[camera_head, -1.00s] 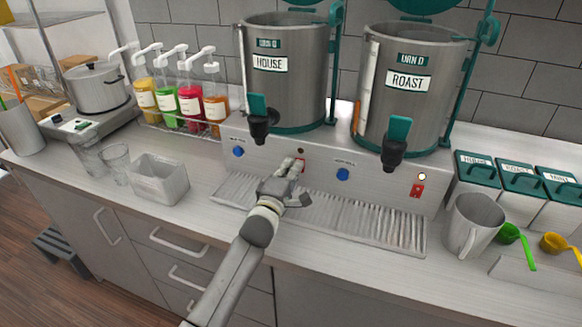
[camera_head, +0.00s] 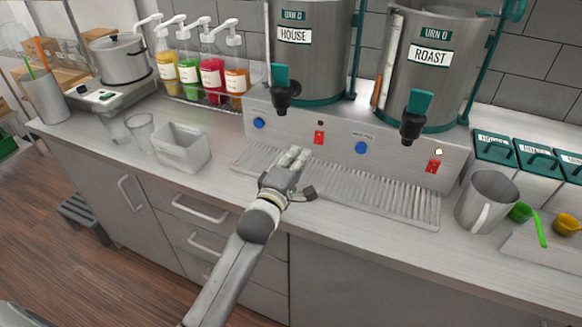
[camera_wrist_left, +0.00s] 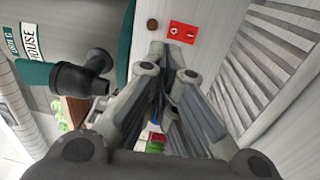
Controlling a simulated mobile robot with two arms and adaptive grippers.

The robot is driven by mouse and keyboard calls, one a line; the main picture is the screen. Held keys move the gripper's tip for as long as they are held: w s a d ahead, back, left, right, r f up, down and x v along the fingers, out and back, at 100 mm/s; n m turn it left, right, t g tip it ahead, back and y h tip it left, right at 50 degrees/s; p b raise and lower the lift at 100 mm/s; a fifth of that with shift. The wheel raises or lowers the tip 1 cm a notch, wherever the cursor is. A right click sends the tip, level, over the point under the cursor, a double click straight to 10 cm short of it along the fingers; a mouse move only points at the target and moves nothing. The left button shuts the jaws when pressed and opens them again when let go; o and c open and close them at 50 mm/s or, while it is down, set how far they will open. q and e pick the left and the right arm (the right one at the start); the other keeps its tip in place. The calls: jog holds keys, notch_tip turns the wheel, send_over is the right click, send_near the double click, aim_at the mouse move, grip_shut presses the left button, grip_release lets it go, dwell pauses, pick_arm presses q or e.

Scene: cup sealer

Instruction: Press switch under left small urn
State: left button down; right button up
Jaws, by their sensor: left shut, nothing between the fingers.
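The left urn (camera_head: 308,65), labelled HOUSE, is a grey cylinder with a black tap and teal handle (camera_head: 281,88). Below it on the base panel is a red switch (camera_head: 319,137) with a dark, unlit round lamp (camera_head: 320,123) above it. The red switch also shows in the left wrist view (camera_wrist_left: 182,33), just past the fingertips. My left gripper (camera_head: 298,154) is shut and empty, in front of the panel, below and left of the switch in the head view. It looks apart from the switch. My right gripper is not in view.
The right urn (camera_head: 432,85), labelled ROAST, has a lit lamp (camera_head: 438,152) above its red switch (camera_head: 433,167). Blue buttons (camera_head: 361,148) sit on the panel. A ribbed drip tray (camera_head: 380,197) lies below the gripper. A metal pitcher (camera_head: 485,203) stands right; a clear bin (camera_head: 181,148) stands left.

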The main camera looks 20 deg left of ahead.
pick_arm(q)
jog(key=s, duration=0.4)
jog(key=shift+s+r+b, duration=0.2)
jog(key=shift+r+b, duration=0.1)
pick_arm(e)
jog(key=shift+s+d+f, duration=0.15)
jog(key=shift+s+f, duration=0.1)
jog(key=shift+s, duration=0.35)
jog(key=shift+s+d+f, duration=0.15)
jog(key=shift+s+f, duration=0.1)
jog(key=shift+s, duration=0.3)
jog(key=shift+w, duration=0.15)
